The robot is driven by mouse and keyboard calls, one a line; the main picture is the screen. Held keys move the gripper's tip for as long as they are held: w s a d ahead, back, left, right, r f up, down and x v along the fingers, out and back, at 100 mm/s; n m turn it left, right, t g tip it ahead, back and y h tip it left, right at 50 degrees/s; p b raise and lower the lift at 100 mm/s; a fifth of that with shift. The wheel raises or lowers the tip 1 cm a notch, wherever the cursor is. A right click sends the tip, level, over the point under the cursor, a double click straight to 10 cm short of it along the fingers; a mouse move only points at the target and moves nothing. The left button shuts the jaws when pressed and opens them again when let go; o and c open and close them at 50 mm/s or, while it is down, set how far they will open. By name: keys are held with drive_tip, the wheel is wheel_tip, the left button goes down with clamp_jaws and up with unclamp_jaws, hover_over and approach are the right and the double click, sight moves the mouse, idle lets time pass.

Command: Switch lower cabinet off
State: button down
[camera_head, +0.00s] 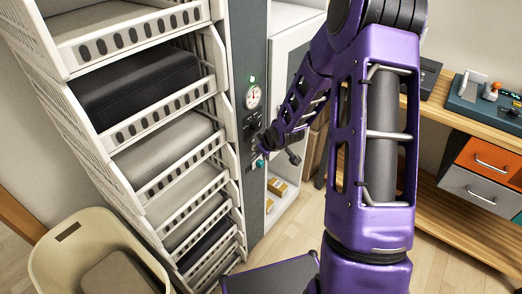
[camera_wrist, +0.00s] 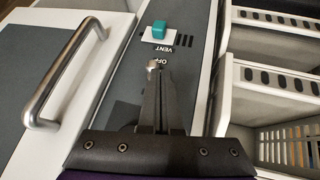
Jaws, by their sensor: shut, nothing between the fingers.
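A dark grey control panel (camera_head: 244,45) stands upright between the tray rack and a white cabinet (camera_head: 295,60). In the wrist view, the panel (camera_wrist: 195,22) bears a teal switch (camera_wrist: 158,30) on a white plate, a "VENT" label and an upside-down "OF…" label. A small silver toggle tip (camera_wrist: 153,65) shows right at the ends of my fingers; its base is hidden. My gripper (camera_wrist: 157,88) is shut and empty, close over the panel; I cannot tell whether it touches the toggle. In the head view, my gripper (camera_head: 264,142) is at the panel's lower controls, partly hidden.
A round gauge (camera_head: 253,96) and a lit green lamp (camera_head: 252,79) sit higher on the panel. A metal door handle (camera_wrist: 68,75) stands out beside my gripper. White slatted trays (camera_head: 165,130) fill the left. A beige bin (camera_head: 60,235) stands on the floor.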

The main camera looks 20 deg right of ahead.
drive_tip(key=shift+f, duration=0.25)
idle(0.5)
drive_tip(key=shift+w+a+r, duration=0.35)
drive_tip(key=shift+w+r, duration=0.05)
drive_tip(key=shift+w, duration=0.1)
drive_tip(key=shift+s+r, duration=0.1)
idle(0.4)
